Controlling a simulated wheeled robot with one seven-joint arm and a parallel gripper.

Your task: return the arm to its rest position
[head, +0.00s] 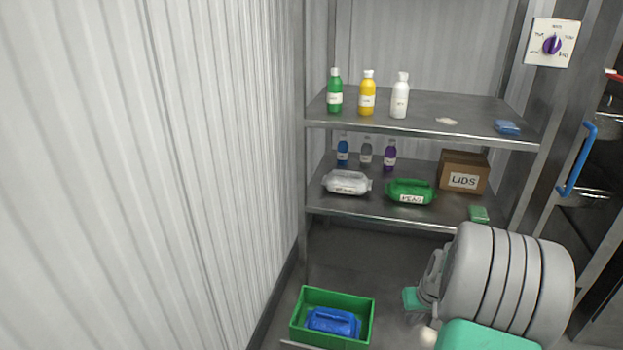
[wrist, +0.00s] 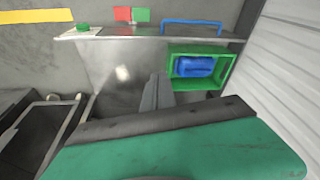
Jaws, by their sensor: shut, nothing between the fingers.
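My arm shows at the lower right of the head view, grey and teal, in front of the shelf rack. My gripper (wrist: 157,92) shows in the wrist view as narrow grey fingers beyond a wide teal part of my own. The fingers are together with nothing between them. In the head view I cannot make out the fingertips. No object is attached to the arm in either view.
A green crate (head: 369,325) holding a blue container (head: 333,321) stands on the floor left of my arm. The metal rack (head: 430,133) holds bottles, a LIDS box (head: 464,172), and white (head: 347,181) and green (head: 411,190) containers. A ribbed wall (head: 150,170) bounds the left.

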